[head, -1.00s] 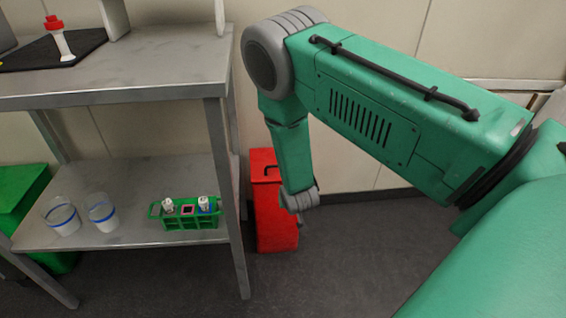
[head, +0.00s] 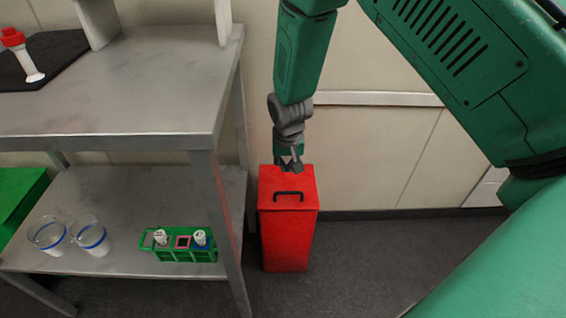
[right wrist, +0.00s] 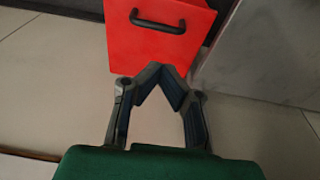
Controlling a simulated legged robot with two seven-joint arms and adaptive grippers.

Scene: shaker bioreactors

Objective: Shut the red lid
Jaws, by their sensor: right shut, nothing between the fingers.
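A red bin (head: 288,245) stands on the floor right of the steel table. Its red lid (head: 268,190) has a black handle (head: 289,195) and looks about level on the bin; I cannot tell whether a gap remains beneath it. In the right wrist view the red lid (right wrist: 150,50) and its handle (right wrist: 157,23) lie just beyond the fingers. My right gripper (head: 291,166) is shut and empty at the lid's rear edge, on the wall side; contact is unclear. Its fingers also show in the right wrist view (right wrist: 167,70). My left gripper is not in view.
The steel table (head: 150,100) is close on the left. Its lower shelf holds a green rack (head: 180,250) and two clear beakers (head: 90,237). A red-capped tube (head: 22,55) is on top. The wall (head: 375,155) is close behind; floor to the right is clear.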

